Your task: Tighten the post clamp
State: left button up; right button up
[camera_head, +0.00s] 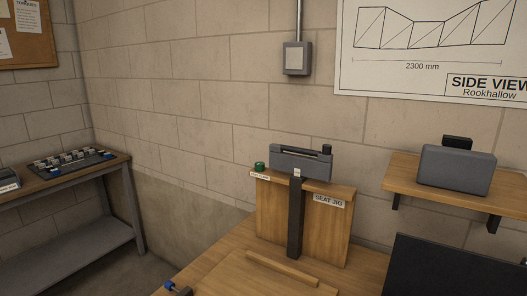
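A dark upright post (295,225) stands against a wooden board (273,220) labelled "SEAT JIG" on the workbench. A grey block-shaped head (300,163) sits at the top of the post, with a dark bar along its top and a dark knob (326,149) at its right end. This looks like the post clamp, but I cannot tell whether it is tight or loose. A green-topped round piece (260,166) sits at the board's upper left, by a small label. Neither of my grippers is in view.
A wooden strip (282,268) lies on the workbench (222,262). A blue-ended dark object (175,288) is cut off at the bottom edge. A dark panel (445,270) is at lower right. A wall shelf (402,172) holds a grey case (456,170). A side table (105,170) stands left.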

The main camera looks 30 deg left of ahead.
aim_at(259, 167)
jog(key=u, duration=0.85)
